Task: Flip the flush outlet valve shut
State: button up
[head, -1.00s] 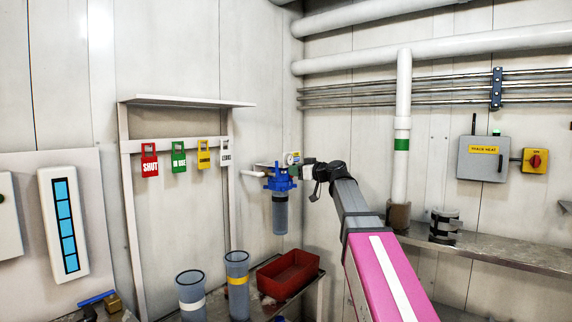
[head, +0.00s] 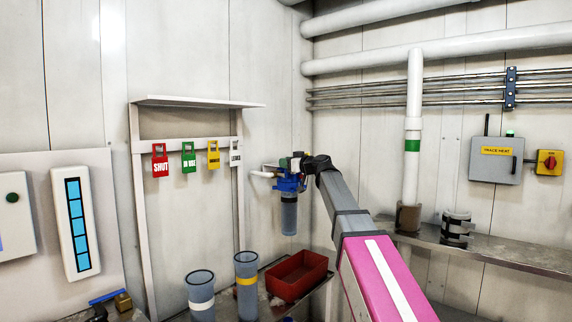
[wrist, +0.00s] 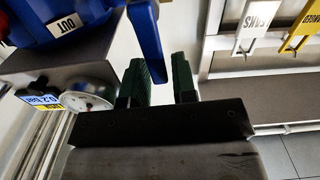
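A blue lever (wrist: 148,40) hangs down into the wrist view beside a blue housing labelled OUT (wrist: 30,25). My gripper (wrist: 160,80) is open, with one green finger pad on each side of the lever's lower end. I cannot tell whether either pad touches it. In the head view, my gripper (head: 297,162) is at the blue head of the filter (head: 289,210) on the back wall and covers part of it. The lever cannot be made out there. A round gauge (wrist: 86,101) sits left of the fingers in the wrist view.
Hanging tags, including a red SHUT tag (head: 160,163), are on a rack left of the filter. Another blue-handled brass valve (head: 122,301) is at the lower left. A white pipe (head: 412,150) stands right of my arm.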

jog(key=shift+a, duration=0.1)
grip_shut()
jog(key=shift+w+m, duration=0.25)
jog(key=shift+m, duration=0.25)
grip_release()
jog(key=shift+d, duration=0.2)
jog(key=v, duration=1)
jog(key=shift+s+d, duration=0.25)
jog(key=shift+s, duration=0.05)
